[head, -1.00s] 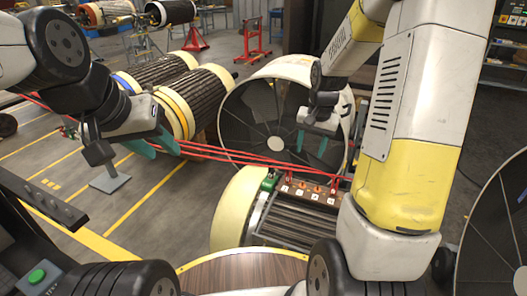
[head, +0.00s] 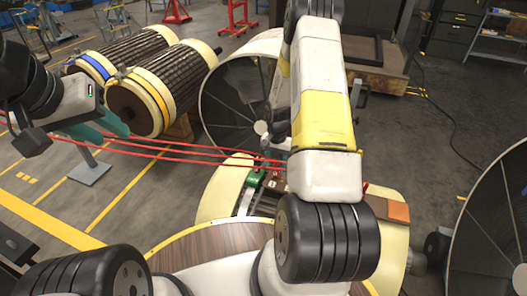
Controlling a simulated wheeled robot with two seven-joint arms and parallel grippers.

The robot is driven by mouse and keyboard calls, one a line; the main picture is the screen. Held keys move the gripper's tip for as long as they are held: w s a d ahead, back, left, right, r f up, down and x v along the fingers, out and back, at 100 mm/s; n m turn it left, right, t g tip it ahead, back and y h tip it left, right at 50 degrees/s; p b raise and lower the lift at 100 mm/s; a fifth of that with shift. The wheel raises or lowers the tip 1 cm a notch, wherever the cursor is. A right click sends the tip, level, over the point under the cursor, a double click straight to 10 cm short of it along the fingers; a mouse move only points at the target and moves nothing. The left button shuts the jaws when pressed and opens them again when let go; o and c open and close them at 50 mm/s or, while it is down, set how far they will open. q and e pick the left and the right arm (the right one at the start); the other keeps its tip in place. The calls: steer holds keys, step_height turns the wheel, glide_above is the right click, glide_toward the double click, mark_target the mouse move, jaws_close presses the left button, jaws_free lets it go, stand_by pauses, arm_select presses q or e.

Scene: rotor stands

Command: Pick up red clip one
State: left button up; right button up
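A dark red terminal block (head: 272,185) sits on the pale-rimmed rotor stand in the lower middle of the head view. My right arm covers most of it. Red cables (head: 160,153) run from the left edge to the block, and a little red shows beside my arm; I cannot tell which part is red clip one. My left gripper (head: 98,128) is at the left, well away from the block. Its two teal fingers are apart with nothing seen between them.
A green part (head: 256,177) sits at the block's left end. A large drum (head: 230,105) stands open behind the block. Wound rotors (head: 160,85) lie at the upper left. Another round drum (head: 492,225) stands at the right edge. Open floor lies at the right.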

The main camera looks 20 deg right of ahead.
mark_target(276, 170)
step_height(276, 170, down, 3)
steer(key=shift+s+f, duration=0.15)
steer(key=shift+c, duration=0.4)
jaws_close()
